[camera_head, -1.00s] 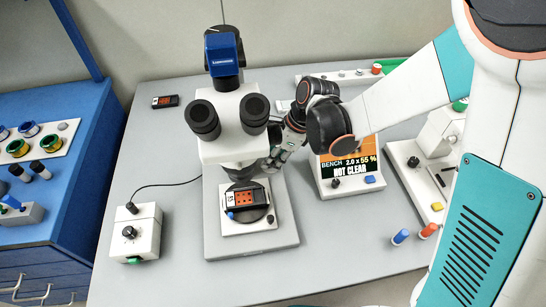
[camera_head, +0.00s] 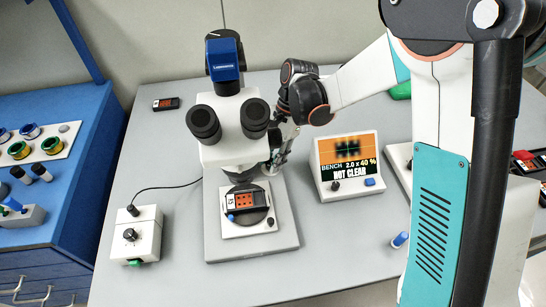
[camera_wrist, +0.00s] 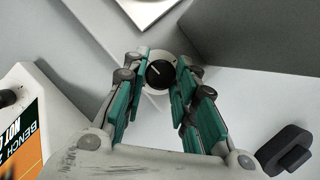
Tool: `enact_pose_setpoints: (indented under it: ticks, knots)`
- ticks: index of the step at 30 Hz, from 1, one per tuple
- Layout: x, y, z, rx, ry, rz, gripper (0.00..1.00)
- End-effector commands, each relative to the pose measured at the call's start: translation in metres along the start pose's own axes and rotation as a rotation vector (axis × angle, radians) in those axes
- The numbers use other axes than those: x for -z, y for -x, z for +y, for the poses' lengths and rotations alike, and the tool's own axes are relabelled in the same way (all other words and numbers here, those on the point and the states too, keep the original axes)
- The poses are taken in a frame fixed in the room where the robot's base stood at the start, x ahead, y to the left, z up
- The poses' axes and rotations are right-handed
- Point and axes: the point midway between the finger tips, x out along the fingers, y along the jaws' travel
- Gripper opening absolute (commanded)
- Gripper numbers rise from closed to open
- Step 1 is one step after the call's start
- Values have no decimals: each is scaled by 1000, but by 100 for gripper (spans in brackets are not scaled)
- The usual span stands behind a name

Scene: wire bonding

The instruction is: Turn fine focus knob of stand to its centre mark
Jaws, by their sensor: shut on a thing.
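The microscope stand (camera_head: 236,155), white with two black eyepieces and a blue camera on top, stands at the back left of the bench. In the wrist view its fine focus knob (camera_wrist: 160,73) is round and black, with a light mark line pointing to the upper left. My gripper (camera_wrist: 163,66) is shut on that knob, a finger on either side. In the head view my gripper (camera_head: 276,162) is at the right side of the stand, and the knob is hidden there. I cannot make out a centre mark.
An orange monitor (camera_head: 349,160) right of the stand reads "BENCH 2.0 x 40 %" and "NOT CLEAR". A dark chip carrier (camera_head: 246,201) lies on the stage. A control box (camera_head: 137,235) stands at the left. A blue-capped piece (camera_head: 399,240) lies on the right.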

Motion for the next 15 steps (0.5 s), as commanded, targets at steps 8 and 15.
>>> enact_pose_setpoints:
  ticks: [8, 15]
  knots:
    - [0, 0, -3, -101, 242, 2, 2]
    - [-1, -1, -4, -189, 451, 2, 2]
